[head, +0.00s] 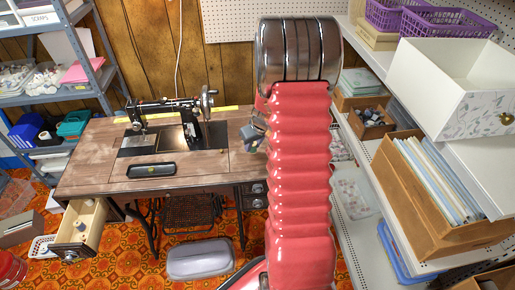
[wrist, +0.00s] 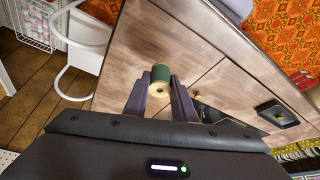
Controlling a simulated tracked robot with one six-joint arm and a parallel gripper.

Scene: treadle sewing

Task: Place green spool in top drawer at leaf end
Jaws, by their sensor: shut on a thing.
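A green spool (wrist: 161,74) with pale wooden ends is held between the two dark fingers of my gripper (wrist: 158,96) in the wrist view. The spool is above the wooden sewing table top (wrist: 115,75). In the head view my gripper (head: 256,131) is over the right end of the table (head: 95,155), partly hidden by my red arm, and the spool cannot be made out there. Two dark drawers (head: 258,196) at the table's right end look shut and are partly covered by my arm. At the left end a pale drawer (head: 97,221) is pulled out, with small things inside.
A black sewing machine (head: 190,112) stands on the table, with a dark tray (head: 152,170) in front. Shelves (head: 342,195) with boxes and an open white drawer (head: 430,85) crowd the right. A grey case (head: 200,259) lies on the floor. A blue-grey rack (head: 95,80) stands left.

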